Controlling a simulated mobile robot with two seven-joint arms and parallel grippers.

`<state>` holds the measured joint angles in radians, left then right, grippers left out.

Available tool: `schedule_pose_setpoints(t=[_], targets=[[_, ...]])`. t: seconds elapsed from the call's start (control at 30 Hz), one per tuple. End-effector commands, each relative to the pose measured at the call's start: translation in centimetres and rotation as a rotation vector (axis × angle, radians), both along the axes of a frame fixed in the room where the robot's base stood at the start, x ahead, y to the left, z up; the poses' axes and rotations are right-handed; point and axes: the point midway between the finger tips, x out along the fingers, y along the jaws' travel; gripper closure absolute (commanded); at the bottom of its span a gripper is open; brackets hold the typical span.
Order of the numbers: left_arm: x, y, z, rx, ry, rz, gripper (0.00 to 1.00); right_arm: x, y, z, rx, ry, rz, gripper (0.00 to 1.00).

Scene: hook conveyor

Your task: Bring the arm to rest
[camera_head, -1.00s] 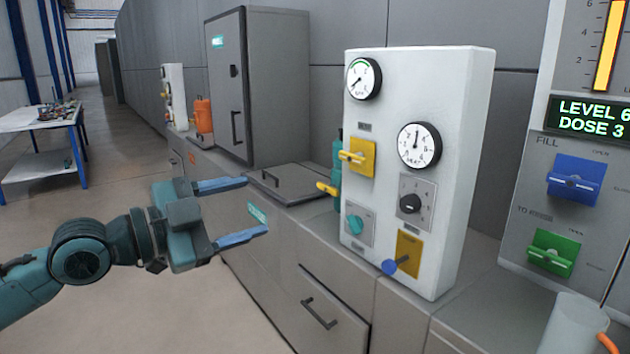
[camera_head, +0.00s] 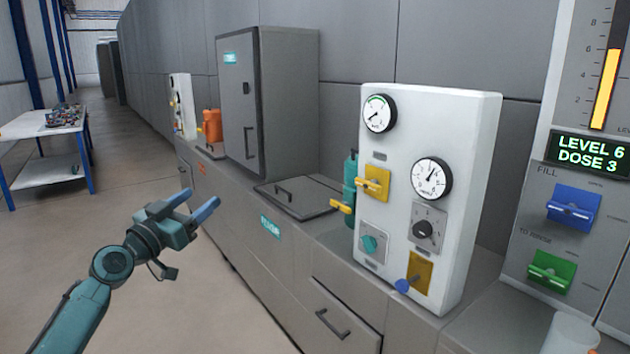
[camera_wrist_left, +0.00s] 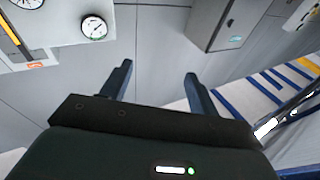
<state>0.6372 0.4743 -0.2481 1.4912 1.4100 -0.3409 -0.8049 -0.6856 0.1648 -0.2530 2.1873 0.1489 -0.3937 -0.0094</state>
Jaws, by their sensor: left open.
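My left gripper (camera_head: 192,206) is open and empty. It hangs over the floor, to the left of the grey counter, and touches nothing in the head view. Its arm comes up from the lower left. In the left wrist view its two dark fingers (camera_wrist_left: 155,85) stand apart with nothing between them. My right gripper is not in view.
A white gauge panel (camera_head: 455,200) with knobs and levers stands on the counter (camera_head: 300,235). A grey cabinet (camera_head: 285,100) and a flat hatch (camera_head: 300,197) are behind. A dosing panel (camera_head: 520,210) is at right. A white table (camera_head: 35,128) is far left. Floor between is clear.

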Motion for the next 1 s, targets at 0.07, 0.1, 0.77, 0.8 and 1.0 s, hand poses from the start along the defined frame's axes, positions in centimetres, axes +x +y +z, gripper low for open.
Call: schedule_pose_setpoints(t=[0.07, 0.1, 0.77, 0.8, 1.0], targets=[[1.2, 2.0, -2.5, -0.107, 0.087, 0.054, 0.4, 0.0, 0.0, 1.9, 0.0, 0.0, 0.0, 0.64], [1.5, 2.9, -4.1, -0.153, 0.126, 0.079, 0.4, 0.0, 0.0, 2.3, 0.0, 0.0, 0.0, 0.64], [2.7, 9.8, -9.8, 0.223, 0.233, 0.468, 0.4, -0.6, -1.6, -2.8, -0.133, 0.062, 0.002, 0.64], [2.7, 10.2, -9.8, 0.244, 0.231, 0.493, 0.4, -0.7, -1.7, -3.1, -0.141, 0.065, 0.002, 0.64], [1.7, 10.8, -11.8, 0.326, 0.239, 0.564, 0.4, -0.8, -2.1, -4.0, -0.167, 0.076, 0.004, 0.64]])
